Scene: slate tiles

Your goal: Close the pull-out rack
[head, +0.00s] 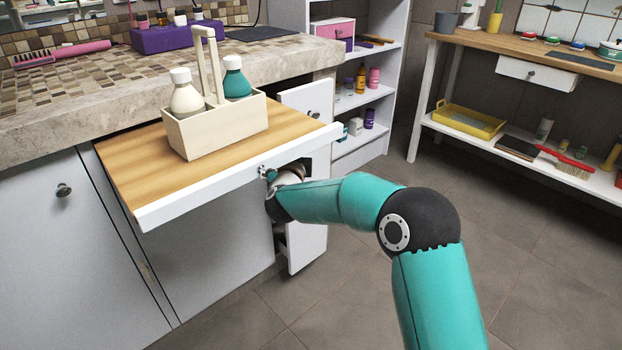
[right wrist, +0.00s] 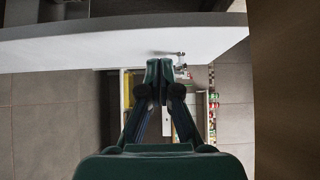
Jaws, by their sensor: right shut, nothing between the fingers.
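The pull-out rack stands partly out beneath the counter in the head view. Its tall, narrow white front (head: 306,248) shows below my right arm, and its top shows behind the pulled-out wooden board. My arm and the board hide its middle and most of its inside. In the head view, my right gripper is low beside the board's knob, with its fingertips mostly hidden. In the right wrist view, my right gripper (right wrist: 160,68) is shut and empty, its tips close to a white panel (right wrist: 110,47) and a small knob (right wrist: 181,67). I cannot tell whether they touch. My left gripper is out of view.
The wooden board (head: 125,165) juts from the counter (head: 285,58) above my right gripper. It bears a cream caddy (head: 215,127) with two bottles. An open shelf (head: 385,55) stands behind, and a workbench (head: 450,42) stands to the right. The tiled floor between is clear.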

